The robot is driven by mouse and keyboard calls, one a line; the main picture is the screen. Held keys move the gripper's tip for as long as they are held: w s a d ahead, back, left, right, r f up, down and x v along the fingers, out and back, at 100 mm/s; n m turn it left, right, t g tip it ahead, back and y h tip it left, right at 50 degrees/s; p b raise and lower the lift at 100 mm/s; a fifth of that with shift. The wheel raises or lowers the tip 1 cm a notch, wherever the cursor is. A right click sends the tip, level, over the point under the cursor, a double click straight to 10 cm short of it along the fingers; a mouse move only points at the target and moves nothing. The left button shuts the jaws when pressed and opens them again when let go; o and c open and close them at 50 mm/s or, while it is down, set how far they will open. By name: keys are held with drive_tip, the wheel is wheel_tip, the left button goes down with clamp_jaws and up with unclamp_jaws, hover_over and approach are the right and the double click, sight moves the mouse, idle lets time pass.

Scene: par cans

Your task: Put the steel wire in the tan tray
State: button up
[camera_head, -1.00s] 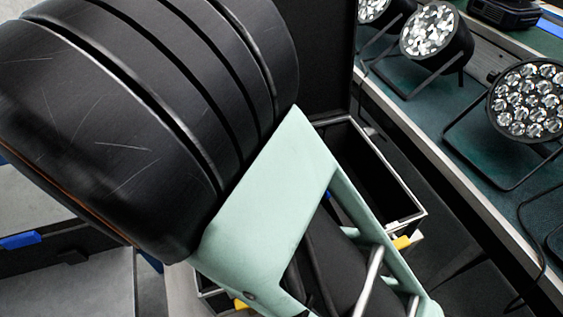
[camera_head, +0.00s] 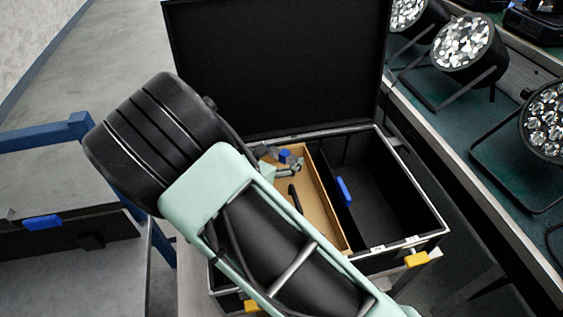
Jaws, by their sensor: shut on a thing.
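The tan tray (camera_head: 327,213) lies inside the open black case, left of its dark compartment. My gripper (camera_head: 287,166) shows small and only in part over the tray's far end, beyond my arm. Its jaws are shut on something. I take this to be the steel wire, but it is too small and hidden to make out. A small blue piece is at the gripper. A dark, narrow thing (camera_head: 295,198) shows in or just over the tray; I cannot tell what it is. My arm covers the tray's left side.
The case (camera_head: 420,200) has its lid (camera_head: 280,70) raised behind it. A blue tab (camera_head: 343,191) is by the empty-looking right compartment. Par cans (camera_head: 466,45) stand on the bench at right. A blue-trimmed cart (camera_head: 75,185) stands at left.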

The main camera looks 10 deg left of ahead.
drive_tip(key=shift+w+f, duration=0.2)
drive_tip(key=shift+f, duration=1.65)
drive_tip(key=shift+f+b, duration=0.5)
drive_tip(key=shift+b, duration=0.2)
drive_tip(key=shift+f, duration=0.1)
drive_tip(key=o, duration=1.2)
drive_tip(key=shift+c, duration=0.2)
